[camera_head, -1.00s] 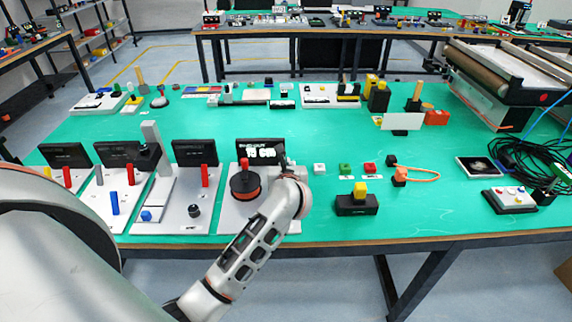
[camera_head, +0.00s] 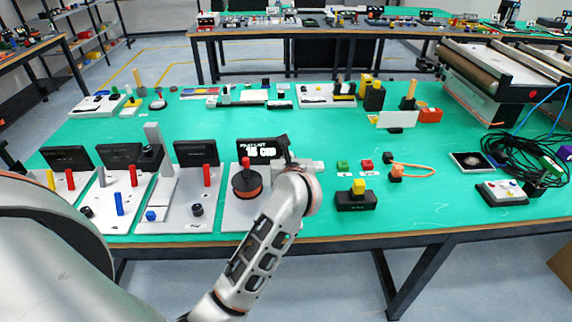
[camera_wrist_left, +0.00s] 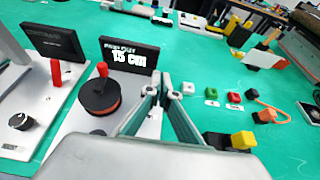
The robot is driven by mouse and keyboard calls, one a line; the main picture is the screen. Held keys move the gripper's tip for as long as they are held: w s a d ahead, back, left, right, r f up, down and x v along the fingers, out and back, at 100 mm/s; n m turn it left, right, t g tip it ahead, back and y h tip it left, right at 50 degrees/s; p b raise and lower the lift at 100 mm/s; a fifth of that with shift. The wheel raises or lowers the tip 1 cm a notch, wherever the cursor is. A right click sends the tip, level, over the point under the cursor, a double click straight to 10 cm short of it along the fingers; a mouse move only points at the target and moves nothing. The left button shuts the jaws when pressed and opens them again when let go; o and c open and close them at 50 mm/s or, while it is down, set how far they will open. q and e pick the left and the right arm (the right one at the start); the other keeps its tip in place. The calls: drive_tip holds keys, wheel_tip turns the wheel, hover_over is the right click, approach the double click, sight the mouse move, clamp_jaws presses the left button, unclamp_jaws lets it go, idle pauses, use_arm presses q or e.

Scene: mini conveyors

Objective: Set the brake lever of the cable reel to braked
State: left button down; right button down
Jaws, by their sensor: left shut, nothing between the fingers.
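The cable reel (camera_head: 247,185) is a black drum with orange cable on a grey plate, with a red handle (camera_head: 246,163) standing on it. It also shows in the left wrist view (camera_wrist_left: 100,97), with its red handle (camera_wrist_left: 102,69). Behind it a black display (camera_wrist_left: 128,58) reads "PAY OUT 15 cm". My left gripper (camera_wrist_left: 163,88) is shut and empty, over the plate's right side, right of the reel and apart from it. I cannot make out a separate brake lever; my gripper and wrist hide part of the plate. My right gripper is not in view.
Panels with red levers (camera_head: 207,175) and a black knob (camera_head: 197,209) stand left of the reel. Green (camera_head: 342,166) and red (camera_head: 367,164) buttons and a black box with a yellow top (camera_head: 357,196) lie to the right.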

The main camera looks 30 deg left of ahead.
use_arm(q)
drive_tip(key=r, duration=0.1)
drive_tip(key=s+r, duration=0.1)
drive_tip(key=r, duration=0.1)
drive_tip(key=shift+s+d+r, duration=0.3)
drive_tip(key=shift+d, duration=0.1)
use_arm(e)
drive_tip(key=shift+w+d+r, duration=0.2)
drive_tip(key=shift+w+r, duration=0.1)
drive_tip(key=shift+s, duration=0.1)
use_arm(q)
drive_tip(key=shift+a, duration=0.15)
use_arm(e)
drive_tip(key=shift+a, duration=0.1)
